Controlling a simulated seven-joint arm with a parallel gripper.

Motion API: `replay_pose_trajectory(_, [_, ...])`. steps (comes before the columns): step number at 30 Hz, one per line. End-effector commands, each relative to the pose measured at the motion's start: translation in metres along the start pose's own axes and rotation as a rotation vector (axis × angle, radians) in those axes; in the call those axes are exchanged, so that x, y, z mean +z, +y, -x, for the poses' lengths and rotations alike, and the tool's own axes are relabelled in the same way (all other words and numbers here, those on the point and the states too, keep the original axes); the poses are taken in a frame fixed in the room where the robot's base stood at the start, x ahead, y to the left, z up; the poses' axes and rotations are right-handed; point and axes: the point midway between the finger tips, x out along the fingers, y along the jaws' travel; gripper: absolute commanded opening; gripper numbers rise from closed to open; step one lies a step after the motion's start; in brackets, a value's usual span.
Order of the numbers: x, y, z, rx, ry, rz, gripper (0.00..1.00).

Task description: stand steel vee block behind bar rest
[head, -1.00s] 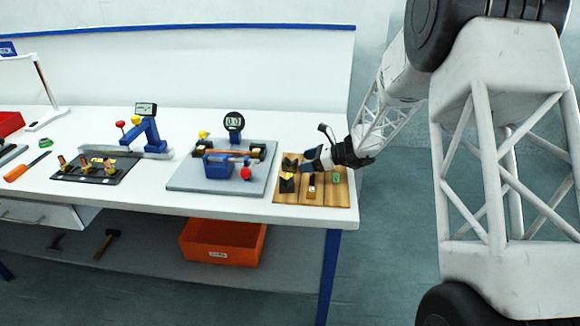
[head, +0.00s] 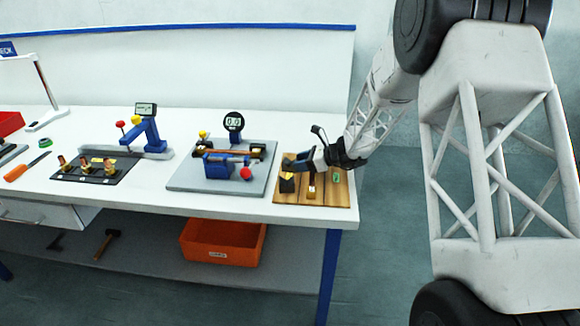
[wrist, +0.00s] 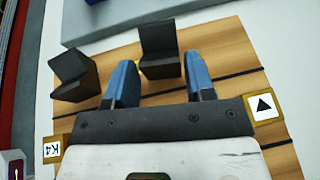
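A wooden board (head: 326,199) at the bench's right end carries dark vee-shaped blocks. In the wrist view one dark vee block (wrist: 158,40) stands just ahead of and between my fingertips, with yellow at its foot. A second dark block (wrist: 75,76) stands to the left, outside the fingers. I cannot tell which is the steel one. My gripper (wrist: 159,62) has its two blue fingers spread, with nothing clearly clamped. In the head view my gripper (head: 296,165) is low over the board and partly hides the blocks. A fixture with a copper-coloured bar (head: 228,153), perhaps the bar rest, is left of the board.
The fixture sits on a grey plate (head: 190,182) with a round gauge (head: 233,122) behind. Further left are a blue stand (head: 150,132) and black tray (head: 92,172).

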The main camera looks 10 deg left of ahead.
Motion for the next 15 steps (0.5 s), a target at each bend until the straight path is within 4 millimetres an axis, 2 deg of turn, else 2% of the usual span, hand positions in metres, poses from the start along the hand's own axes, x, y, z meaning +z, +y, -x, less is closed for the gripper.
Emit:
replay_pose_trajectory(1, [0.0000,0.0000,0.0000,0.000,0.000,0.000,0.42])
replay_pose_trajectory(9, [0.0007,-0.0002,0.0002,0.000,-0.001,0.001,0.00])
replay_pose_trajectory(15, [0.0009,-0.0002,0.0003,0.000,-0.001,0.001,0.00])
